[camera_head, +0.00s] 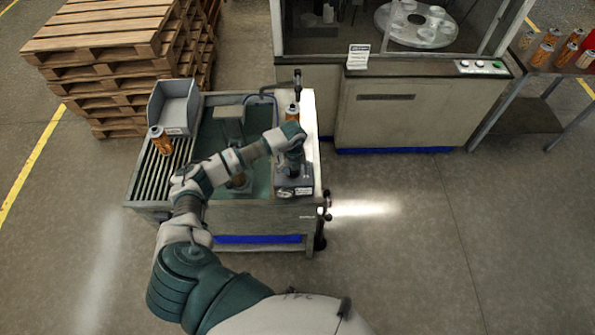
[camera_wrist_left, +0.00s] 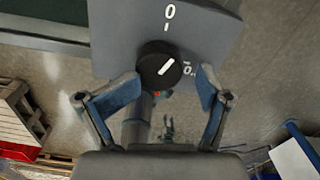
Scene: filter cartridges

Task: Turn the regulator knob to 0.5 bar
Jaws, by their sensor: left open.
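The grey regulator box (camera_head: 293,186) sits at the front right corner of the cart. In the left wrist view, its black round knob (camera_wrist_left: 158,66) has a white pointer line slanting up and right. The pointer lies between the "0" tick above and a second tick at the right, whose label starts "0." and is partly hidden by a finger. My left gripper (camera_wrist_left: 169,84) is open, one finger on each side of the knob's lower part; I cannot tell whether they touch it. In the head view my left gripper (camera_head: 293,161) is over the box, its fingers hard to make out.
The cart (camera_head: 260,216) carries a grey bin (camera_head: 174,104), an orange cartridge (camera_head: 160,140) on slats, and another cartridge (camera_head: 292,112) behind my gripper. A cabinet machine (camera_head: 395,110) stands beyond, pallets (camera_head: 105,45) behind left. Floor at right is clear.

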